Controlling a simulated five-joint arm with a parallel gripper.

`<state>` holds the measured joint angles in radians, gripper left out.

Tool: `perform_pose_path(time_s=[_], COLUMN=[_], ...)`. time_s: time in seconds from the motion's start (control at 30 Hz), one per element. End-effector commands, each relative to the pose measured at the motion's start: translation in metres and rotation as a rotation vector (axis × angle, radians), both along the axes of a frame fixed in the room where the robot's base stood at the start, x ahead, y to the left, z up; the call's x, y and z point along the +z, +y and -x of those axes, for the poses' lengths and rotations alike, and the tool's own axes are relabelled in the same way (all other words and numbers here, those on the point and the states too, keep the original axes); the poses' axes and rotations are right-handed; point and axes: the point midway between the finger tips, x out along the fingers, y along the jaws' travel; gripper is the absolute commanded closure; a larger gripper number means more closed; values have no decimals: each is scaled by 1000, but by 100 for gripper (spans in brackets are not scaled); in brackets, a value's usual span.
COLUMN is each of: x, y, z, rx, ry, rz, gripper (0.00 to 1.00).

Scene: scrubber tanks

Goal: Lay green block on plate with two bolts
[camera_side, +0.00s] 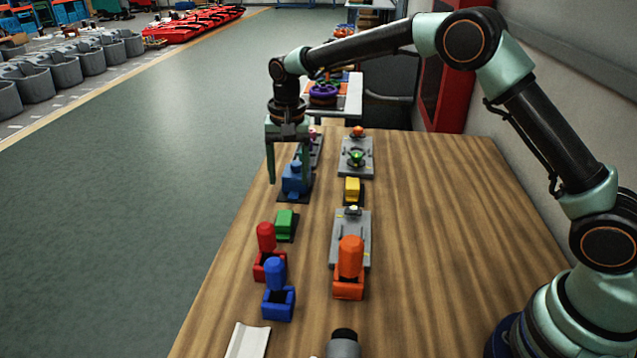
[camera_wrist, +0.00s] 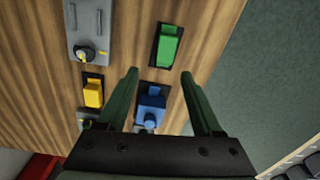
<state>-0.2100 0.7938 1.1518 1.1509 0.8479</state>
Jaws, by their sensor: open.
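The green block (camera_side: 285,222) lies on a dark pad on the wooden table; it also shows in the wrist view (camera_wrist: 168,46). My gripper (camera_side: 288,175) points down with its fingers apart, above or around a blue block (camera_side: 296,181); the side view does not settle which. In the wrist view, the blue block (camera_wrist: 151,103) appears between the open fingers (camera_wrist: 159,74), and the green block lies beyond the fingertips. Another grey plate (camera_side: 346,168) carries green and orange pieces. I cannot tell which plate has two bolts.
A yellow block (camera_side: 352,188) sits between the grey plates. Red (camera_side: 266,250), blue (camera_side: 276,290) and orange (camera_side: 350,265) upright pieces stand nearer the camera; the orange one overlaps the nearer plate. A white tray (camera_side: 248,340) lies in front. The table's right side is bare.

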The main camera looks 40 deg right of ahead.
Motion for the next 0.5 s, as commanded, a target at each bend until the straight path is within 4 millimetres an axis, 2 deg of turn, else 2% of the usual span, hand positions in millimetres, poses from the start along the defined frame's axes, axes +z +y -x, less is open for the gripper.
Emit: perform_pose_path(time_s=[0.03, 0.1, 0.5], x=[-14, -25, -56], y=[4, 9, 14], z=[-3, -6, -8], rx=[-16, -38, -65], ry=[16, 30, 48], rz=[2, 5, 9], gripper=[32, 32, 32])
